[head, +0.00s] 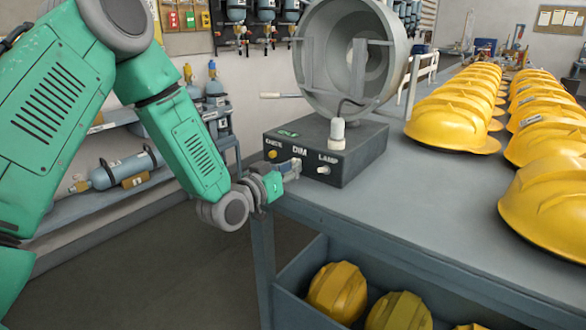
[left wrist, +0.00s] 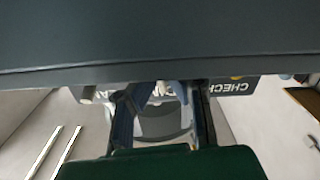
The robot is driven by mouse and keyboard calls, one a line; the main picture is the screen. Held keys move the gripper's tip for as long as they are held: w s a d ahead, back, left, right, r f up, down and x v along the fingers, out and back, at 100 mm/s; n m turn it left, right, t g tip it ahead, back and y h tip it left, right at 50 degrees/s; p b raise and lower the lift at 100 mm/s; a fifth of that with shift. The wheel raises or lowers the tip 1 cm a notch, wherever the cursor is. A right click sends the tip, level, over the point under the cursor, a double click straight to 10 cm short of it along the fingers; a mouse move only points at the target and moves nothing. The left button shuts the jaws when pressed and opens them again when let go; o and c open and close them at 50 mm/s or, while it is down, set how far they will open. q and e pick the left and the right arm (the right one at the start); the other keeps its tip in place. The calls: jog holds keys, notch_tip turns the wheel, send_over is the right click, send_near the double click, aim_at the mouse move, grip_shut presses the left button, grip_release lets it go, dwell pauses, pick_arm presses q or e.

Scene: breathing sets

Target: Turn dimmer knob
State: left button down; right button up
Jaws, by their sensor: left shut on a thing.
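A dark control box (head: 325,150) sits on the near left corner of the grey bench, with labels reading DIM and LAMP on its front. The dimmer knob under the DIM label is hidden by my left gripper (head: 293,168), which is shut on it at the box front. In the left wrist view my left gripper (left wrist: 160,100) reaches the labelled front of the box (left wrist: 235,88), and the knob itself is hard to make out. A yellow button (head: 272,155) is left of the gripper and a pale knob (head: 323,169) is right of it, under LAMP. My right gripper is not seen.
Rows of yellow helmets (head: 450,123) fill the bench's right side. A lower bin (head: 290,290) holds more helmets. Floor left of the bench is clear.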

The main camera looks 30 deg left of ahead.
pick_arm(q)
jog(key=shift+w+a+r+m, duration=0.1)
jog(key=shift+r+m, duration=0.25)
jog(key=shift+m, duration=0.35)
jog(key=c, duration=1.7)
grip_release()
jog(key=shift+f, duration=0.2)
jog(key=shift+s, duration=0.35)
jog(key=s, duration=0.7)
jog(key=s+a, duration=0.1)
jog(key=s, duration=0.3)
jog(key=shift+s, duration=0.15)
